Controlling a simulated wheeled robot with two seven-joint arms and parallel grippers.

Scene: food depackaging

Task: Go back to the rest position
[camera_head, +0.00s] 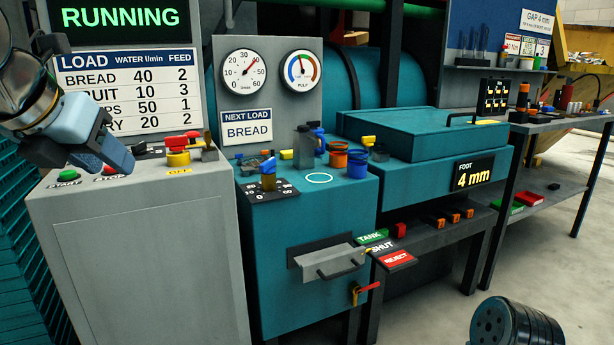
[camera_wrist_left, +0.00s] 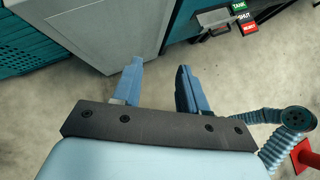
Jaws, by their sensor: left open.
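My left gripper (camera_head: 116,158) is at the upper left of the head view, raised above the left end of the grey control cabinet (camera_head: 150,250), close to its green start button (camera_head: 68,176). In the left wrist view the two blue fingers of the left gripper (camera_wrist_left: 160,80) stand apart with nothing between them. Bare floor and the cabinet's lower side show beyond them. My right gripper is in neither view.
A teal machine (camera_head: 310,225) with a lever, a tray handle and a red-handled valve (camera_head: 362,291) stands right of the cabinet. A work table (camera_head: 545,125) is farther right. A dark ribbed cylinder (camera_head: 515,325) shows at the bottom right. Open floor (camera_head: 560,260) lies at the right.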

